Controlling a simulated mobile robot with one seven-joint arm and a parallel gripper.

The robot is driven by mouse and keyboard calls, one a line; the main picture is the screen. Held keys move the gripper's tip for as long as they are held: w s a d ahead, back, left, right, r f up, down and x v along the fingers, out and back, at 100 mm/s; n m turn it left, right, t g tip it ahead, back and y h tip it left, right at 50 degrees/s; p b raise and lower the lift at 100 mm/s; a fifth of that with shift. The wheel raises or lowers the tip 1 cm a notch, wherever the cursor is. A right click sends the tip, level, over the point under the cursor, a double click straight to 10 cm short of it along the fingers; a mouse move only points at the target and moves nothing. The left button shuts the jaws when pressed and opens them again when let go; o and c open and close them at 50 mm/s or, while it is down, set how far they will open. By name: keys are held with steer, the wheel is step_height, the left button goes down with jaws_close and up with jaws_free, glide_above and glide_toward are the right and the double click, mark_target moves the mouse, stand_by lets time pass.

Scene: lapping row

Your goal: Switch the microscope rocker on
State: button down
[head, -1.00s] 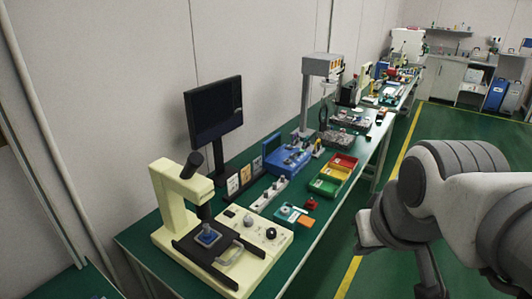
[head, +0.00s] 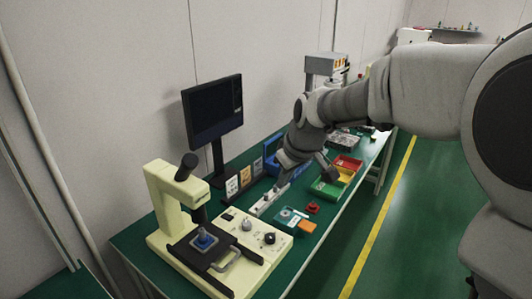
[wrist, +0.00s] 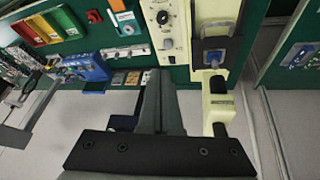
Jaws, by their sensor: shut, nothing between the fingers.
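The cream microscope (head: 165,205) stands at the near end of the green bench, with a dark stage holding a blue piece (head: 204,241). Its cream control panel (head: 262,250) carries a dark knob, a paler knob and a small dark switch (head: 227,217), probably the rocker; its on or off position is too small to tell. The panel (wrist: 165,30) and blue piece (wrist: 213,57) also show in the wrist view. My gripper (head: 277,190) is above the bench, just beyond the panel. In the wrist view my gripper (wrist: 158,75) is shut and empty, its tips below the panel's edge.
A black monitor (head: 213,108) stands behind the panel. A white strip (head: 268,201), small cards, an orange-and-teal item (head: 293,219) and colored bins (head: 335,183) lie beyond it. The aisle right of the bench is clear.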

steer(key=w+a+f+n+g+y+b, duration=0.1)
steer(key=w+a+f+n+y, duration=0.2)
steer(key=w+a+f, duration=0.9)
step_height(320, 180, down, 3)
steer(key=shift+w+a+f+y, duration=0.15)
steer(key=shift+w+y, duration=0.35)
steer(key=shift+w, duration=0.3)
glide_above(228, 216)
steer(key=s+d, duration=0.1)
steer(key=d, duration=0.1)
step_height(228, 216, down, 8)
steer(key=shift+s+a+r, duration=0.1)
steer(key=shift+s+a, duration=0.05)
steer(key=f, duration=0.3)
steer(key=shift+d+f, duration=0.1)
steer(key=shift+d, duration=0.1)
steer(key=shift+s+f, duration=0.1)
steer(key=shift+f, duration=0.25)
steer(key=shift+f, duration=0.1)
